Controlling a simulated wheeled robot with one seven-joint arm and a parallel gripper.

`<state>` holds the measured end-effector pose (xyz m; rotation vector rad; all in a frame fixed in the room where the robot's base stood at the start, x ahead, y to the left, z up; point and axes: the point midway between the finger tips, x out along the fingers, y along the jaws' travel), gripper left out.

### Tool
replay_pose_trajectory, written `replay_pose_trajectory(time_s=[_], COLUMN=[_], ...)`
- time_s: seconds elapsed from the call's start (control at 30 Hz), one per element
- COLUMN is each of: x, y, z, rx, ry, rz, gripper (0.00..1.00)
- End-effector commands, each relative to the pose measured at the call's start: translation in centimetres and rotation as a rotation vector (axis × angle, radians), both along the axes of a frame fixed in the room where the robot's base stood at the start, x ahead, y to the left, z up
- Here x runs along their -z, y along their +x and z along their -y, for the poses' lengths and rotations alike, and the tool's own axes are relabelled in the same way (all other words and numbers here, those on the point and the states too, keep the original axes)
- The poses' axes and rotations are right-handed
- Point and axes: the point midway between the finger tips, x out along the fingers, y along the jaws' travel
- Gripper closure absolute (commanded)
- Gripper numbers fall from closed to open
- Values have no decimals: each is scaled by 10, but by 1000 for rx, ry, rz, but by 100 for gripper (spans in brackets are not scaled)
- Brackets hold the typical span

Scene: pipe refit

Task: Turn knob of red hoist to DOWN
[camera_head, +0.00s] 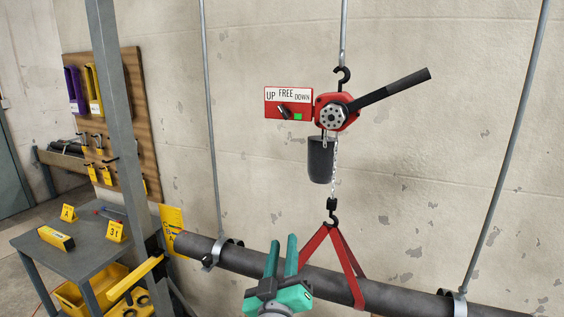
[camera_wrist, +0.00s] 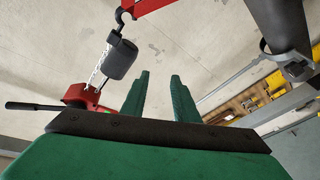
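The red hoist (camera_head: 336,112) hangs from a hook on a rod before the wall, with a black lever pointing up and right. A red box on its left bears a white label (camera_head: 288,96) reading UP, FREE, DOWN. Below the label are a small dark knob (camera_head: 284,112) and a green patch. The knob appears tilted toward upper left, near UP. My green gripper (camera_head: 283,256) is below the hoist, its fingers apart and empty, pointing up. In the wrist view the gripper (camera_wrist: 160,90) is open, and the hoist (camera_wrist: 84,97) lies to its left; the knob cannot be made out there.
A dark pipe (camera_head: 400,283) hangs in a red sling (camera_head: 343,262) from the hoist chain, with clamps on rods. A black chain container (camera_head: 321,160) hangs under the hoist. A grey post (camera_head: 122,120) and a table (camera_head: 75,258) stand left. Space left of the hoist is clear.

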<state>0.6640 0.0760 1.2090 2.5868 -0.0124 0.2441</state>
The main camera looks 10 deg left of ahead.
Motion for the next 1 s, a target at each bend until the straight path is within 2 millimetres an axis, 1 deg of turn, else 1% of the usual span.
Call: replay_pose_trajectory(time_s=[0.03, 0.1, 0.27, 0.3, 0.37, 0.4, 0.5, 0.6, 0.7, 0.87, 1.0], x=[-24, -51, -112, -127, -151, -165, -198, -223, -237, -246, -250], y=[3, 7, 9, 8, 6, 4, -1, -7, -11, -10, 3], z=[-2, -5, -10, -11, -12, -13, -13, -14, -14, -15, -15], rx=[4, 11, 24, 29, 35, 40, 49, 55, 60, 63, 63], ry=[-7, -21, -46, -51, -61, -65, -76, -83, -88, -91, -92], rz=[22, 38, 75, 83, 97, 105, 124, 135, 141, 144, 143], gripper=[73, 73, 73, 73, 73, 73, 73, 73, 73, 73, 73])
